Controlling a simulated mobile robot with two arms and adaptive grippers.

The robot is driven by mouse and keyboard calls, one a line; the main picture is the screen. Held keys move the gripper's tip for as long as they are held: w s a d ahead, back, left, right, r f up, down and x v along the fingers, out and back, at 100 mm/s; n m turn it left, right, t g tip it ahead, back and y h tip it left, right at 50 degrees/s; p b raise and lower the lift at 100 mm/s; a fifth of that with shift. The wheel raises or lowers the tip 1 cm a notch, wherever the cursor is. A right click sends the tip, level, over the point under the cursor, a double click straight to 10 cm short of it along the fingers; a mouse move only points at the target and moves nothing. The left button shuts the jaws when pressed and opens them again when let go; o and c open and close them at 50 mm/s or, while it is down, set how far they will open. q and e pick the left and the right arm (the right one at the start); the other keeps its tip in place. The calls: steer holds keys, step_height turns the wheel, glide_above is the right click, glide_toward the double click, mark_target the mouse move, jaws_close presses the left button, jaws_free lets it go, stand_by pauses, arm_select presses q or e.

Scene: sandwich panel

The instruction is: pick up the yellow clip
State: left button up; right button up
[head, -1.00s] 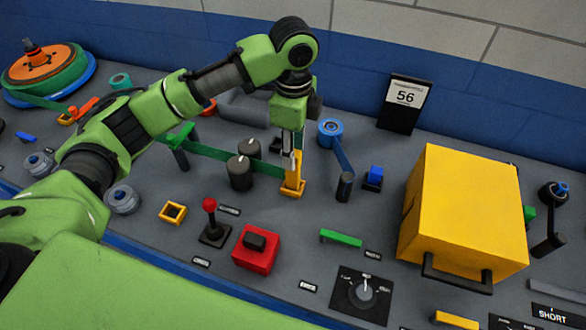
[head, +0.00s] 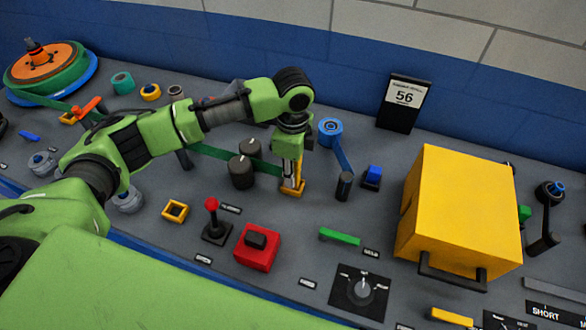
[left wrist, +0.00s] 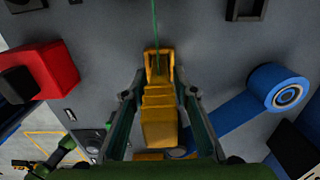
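The yellow clip (head: 298,187) stands upright on the grey panel at the end of a green band (head: 215,153). In the left wrist view the clip (left wrist: 160,120) is stepped and sits between my gripper's two fingers. My left gripper (head: 291,172) points down over the clip and hides part of it in the head view. In the left wrist view my left gripper (left wrist: 158,95) is open, with one finger on each side of the clip. The fingers are close to it; I cannot tell whether either touches. My right gripper is not in view.
Black knobs (head: 242,171) stand close left of the clip. A blue tape roll (head: 330,131) with its band and a dark post (head: 344,186) are to its right. A red block (head: 256,248), a red-topped joystick (head: 212,205) and a big yellow box (head: 462,210) stand nearer or further right.

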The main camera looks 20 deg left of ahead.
arm_select(q)
jaws_close()
steer(key=shift+r, duration=0.1)
steer(key=shift+r+b, duration=0.3)
steer(key=shift+r, duration=0.15)
step_height(320, 180, up, 2)
steer(key=shift+s+r+b, duration=0.15)
steer(key=shift+r+b, duration=0.1)
steer(key=shift+b, duration=0.15)
steer(key=s+a+r+b, duration=0.1)
steer(key=s+a+r, duration=0.1)
steer(key=s+r, duration=0.7)
steer(key=s, duration=0.4)
steer(key=shift+s+a+r+b, duration=0.25)
steer(key=shift+a+r+b, duration=0.05)
steer(key=shift+b, duration=0.05)
